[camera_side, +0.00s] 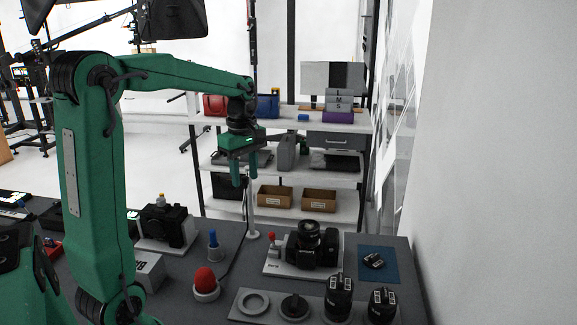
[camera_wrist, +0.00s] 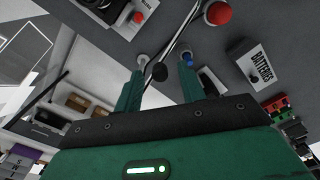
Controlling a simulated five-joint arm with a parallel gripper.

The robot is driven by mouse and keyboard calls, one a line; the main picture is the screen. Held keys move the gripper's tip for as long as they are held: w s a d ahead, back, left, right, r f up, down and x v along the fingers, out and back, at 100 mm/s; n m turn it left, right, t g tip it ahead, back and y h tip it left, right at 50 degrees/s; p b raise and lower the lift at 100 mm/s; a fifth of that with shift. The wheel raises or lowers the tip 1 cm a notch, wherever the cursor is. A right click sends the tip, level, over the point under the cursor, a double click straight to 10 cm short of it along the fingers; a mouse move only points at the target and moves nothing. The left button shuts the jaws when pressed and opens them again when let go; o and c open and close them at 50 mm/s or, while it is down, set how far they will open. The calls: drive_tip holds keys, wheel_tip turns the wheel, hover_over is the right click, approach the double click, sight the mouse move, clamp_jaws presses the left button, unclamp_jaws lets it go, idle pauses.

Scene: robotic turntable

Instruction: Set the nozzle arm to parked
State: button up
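My gripper (camera_side: 244,182) points down above the back of the dark worktop, with its two green fingers apart. A thin pale upright post (camera_side: 252,212) on a round base stands just under and beside the fingers. It may be the nozzle arm, but no label shows and its top is partly hidden by the fingers. I cannot tell its setting.
A black camera (camera_side: 305,247) sits on a white plate with a red-knobbed lever (camera_side: 271,238). A red dome (camera_side: 205,280), a blue-tipped bottle (camera_side: 213,246) and another camera (camera_side: 165,225) stand nearby. Lenses (camera_side: 338,298) line the front. A white wall (camera_side: 490,170) closes the right side.

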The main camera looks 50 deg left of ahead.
drive_tip(key=shift+f, duration=0.1)
clamp_jaws()
drive_tip(key=shift+s, duration=0.15)
drive_tip(key=shift+s+a+m, duration=0.75)
drive_tip(key=shift+m, duration=0.45)
unclamp_jaws()
wheel_tip(320, 180, up, 8)
idle(0.5)
